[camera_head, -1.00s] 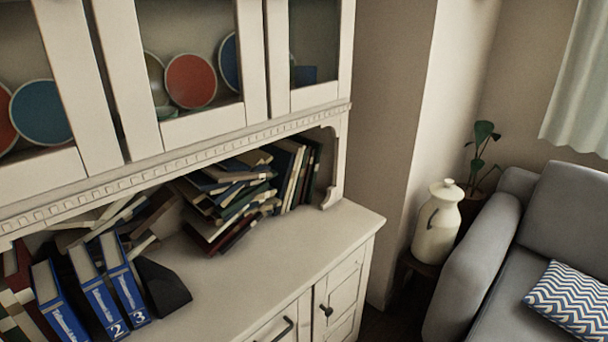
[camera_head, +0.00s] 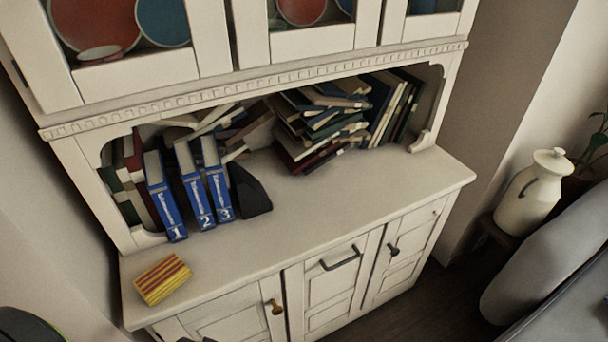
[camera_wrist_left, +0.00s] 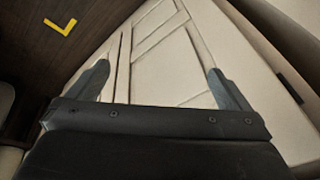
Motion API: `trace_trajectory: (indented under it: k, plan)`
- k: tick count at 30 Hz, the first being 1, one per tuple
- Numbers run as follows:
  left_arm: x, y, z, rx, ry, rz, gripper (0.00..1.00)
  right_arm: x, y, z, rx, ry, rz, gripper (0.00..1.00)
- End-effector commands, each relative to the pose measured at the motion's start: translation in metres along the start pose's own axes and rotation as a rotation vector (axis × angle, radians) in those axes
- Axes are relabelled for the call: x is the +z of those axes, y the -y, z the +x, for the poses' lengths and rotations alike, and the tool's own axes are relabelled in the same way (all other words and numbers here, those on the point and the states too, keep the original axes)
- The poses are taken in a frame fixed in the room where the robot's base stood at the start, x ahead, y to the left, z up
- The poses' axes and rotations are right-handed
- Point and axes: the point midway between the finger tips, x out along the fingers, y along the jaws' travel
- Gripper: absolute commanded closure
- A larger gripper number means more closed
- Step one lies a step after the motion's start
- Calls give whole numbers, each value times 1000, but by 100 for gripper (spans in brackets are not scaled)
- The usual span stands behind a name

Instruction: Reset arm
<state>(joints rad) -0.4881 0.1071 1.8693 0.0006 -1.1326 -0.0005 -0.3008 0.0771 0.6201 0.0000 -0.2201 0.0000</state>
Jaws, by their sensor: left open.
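My left gripper (camera_wrist_left: 152,82) shows in the left wrist view with its two dark fingers spread wide apart. Nothing is between the fingers. Behind them is a cream panelled surface (camera_wrist_left: 170,45), with dark wood at the upper left. My right gripper is in neither view.
A cream hutch (camera_head: 330,205) holds numbered blue binders (camera_head: 195,190), a dark bookend (camera_head: 250,190) and a pile of books (camera_head: 315,125). A yellow and red striped block (camera_head: 162,279) lies on its counter. A white jug (camera_head: 532,190) stands right. A yellow mark (camera_wrist_left: 60,27) lies on the wood.

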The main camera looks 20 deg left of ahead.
Motion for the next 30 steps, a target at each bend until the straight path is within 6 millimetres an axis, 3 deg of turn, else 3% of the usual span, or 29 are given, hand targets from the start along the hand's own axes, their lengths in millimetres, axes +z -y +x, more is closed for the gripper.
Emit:
trace_trajectory:
  k: [1, 6, 15, 24, 30]
  plan:
    - [10, -2, 20, 3, 17, 0, 0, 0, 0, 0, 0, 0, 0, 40]
    - [42, -7, 75, 10, 45, 1, 0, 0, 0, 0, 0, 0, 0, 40]
    - [120, -18, 148, 23, 96, 4, 0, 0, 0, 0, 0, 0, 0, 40]
    - [200, -27, 181, 35, 140, 8, 0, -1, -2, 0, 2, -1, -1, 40]
    - [223, -30, 185, 38, 149, 10, 0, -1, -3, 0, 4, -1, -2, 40]
